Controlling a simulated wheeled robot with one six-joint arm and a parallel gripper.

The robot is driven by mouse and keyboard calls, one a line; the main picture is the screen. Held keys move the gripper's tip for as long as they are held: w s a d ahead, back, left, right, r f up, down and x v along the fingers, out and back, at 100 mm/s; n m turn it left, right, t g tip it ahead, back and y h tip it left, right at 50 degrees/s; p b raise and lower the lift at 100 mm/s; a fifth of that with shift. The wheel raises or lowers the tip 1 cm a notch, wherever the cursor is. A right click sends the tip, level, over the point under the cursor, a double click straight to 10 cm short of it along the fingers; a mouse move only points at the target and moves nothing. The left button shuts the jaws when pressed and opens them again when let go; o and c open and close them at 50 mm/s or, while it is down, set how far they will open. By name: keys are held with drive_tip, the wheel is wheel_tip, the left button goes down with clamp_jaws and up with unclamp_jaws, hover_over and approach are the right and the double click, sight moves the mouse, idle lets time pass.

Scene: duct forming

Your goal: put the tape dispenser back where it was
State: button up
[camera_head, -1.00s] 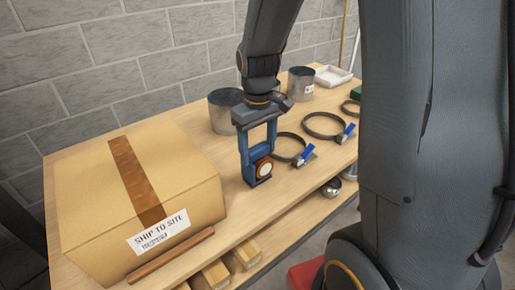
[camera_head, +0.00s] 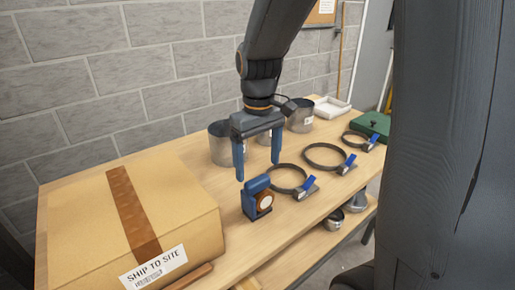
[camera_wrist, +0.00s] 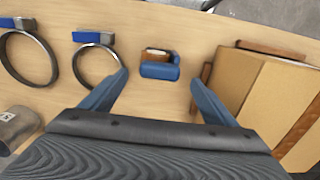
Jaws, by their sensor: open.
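The tape dispenser (camera_head: 256,198) is blue with a brown roll of tape and a pale round face. It stands on the wooden bench between the cardboard box and the nearest ring clamp. In the wrist view the dispenser (camera_wrist: 160,65) lies beyond the fingertips, between them from left to right. My gripper (camera_head: 257,172) is open and empty, raised above and behind the dispenser, clear of it. Its two blue fingers also show in the wrist view (camera_wrist: 160,80), spread wide.
A taped cardboard box (camera_head: 90,235) marked "SHIP TO SITE" fills the bench's left end. Several black ring clamps with blue handles, such as one (camera_head: 325,156), lie to the right. Metal duct pieces (camera_head: 221,145), a white tray (camera_head: 331,107) and a green case (camera_head: 374,124) stand farther back.

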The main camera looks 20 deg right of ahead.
wheel_tip(320, 180, up, 5)
drive_tip(key=s+f+m+t, duration=0.1)
drive_tip(key=s+f+m, duration=0.2)
drive_tip(key=s+f, duration=0.6)
wheel_tip(320, 180, down, 3)
drive_tip(key=shift+s+a+f+m+b, duration=0.15)
drive_tip(key=shift+m+b, duration=0.15)
drive_tip(key=shift+b, duration=0.15)
idle(0.5)
